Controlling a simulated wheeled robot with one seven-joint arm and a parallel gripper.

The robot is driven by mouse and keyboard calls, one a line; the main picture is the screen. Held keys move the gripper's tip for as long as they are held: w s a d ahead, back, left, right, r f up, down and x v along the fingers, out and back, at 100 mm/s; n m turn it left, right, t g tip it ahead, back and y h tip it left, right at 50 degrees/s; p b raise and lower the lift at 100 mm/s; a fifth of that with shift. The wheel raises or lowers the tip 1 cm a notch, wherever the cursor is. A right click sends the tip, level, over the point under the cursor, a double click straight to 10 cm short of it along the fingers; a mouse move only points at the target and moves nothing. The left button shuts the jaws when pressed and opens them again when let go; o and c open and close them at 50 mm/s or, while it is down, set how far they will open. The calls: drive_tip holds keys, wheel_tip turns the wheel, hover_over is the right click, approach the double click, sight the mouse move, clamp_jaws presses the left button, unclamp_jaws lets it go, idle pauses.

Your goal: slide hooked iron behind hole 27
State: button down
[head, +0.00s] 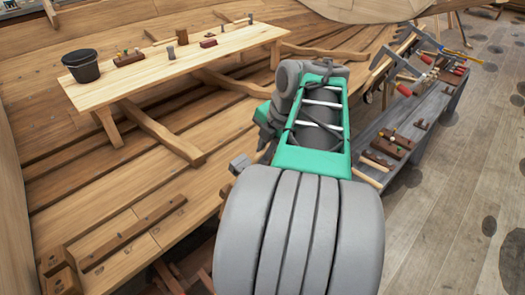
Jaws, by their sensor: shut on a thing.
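My arm rises from the bottom centre and folds over toward the hull planks. Its grey and green links hide most of my gripper (258,157), whose fingertips I cannot make out. A small dark grey block (239,163) juts out to the left of the arm beside the gripper. It looks like the end of the hooked iron, held in the shut gripper; the rest of it is hidden. The planked hull (70,195) spreads below and to the left. Hole 27 cannot be picked out, and whether the iron touches the planking cannot be told.
A wooden bench (215,60) at the upper left carries a black bucket (82,66), a peg block (128,58) and small grey blocks. A grey bench (430,115) with clamps and tools stands at the right. Wooden ribs cross the hull.

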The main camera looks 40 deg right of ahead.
drive_tip(key=shift+w+d, duration=0.1)
drive_tip(key=shift+d, duration=2.1)
drive_tip(key=shift+w+d+p, duration=0.2)
drive_tip(key=shift+d+p, duration=0.45)
drive_tip(key=shift+d, duration=2.1)
drive_tip(key=shift+w+d+p, duration=0.2)
drive_tip(key=shift+d+p, duration=0.65)
drive_tip(key=shift+d, duration=1.9)
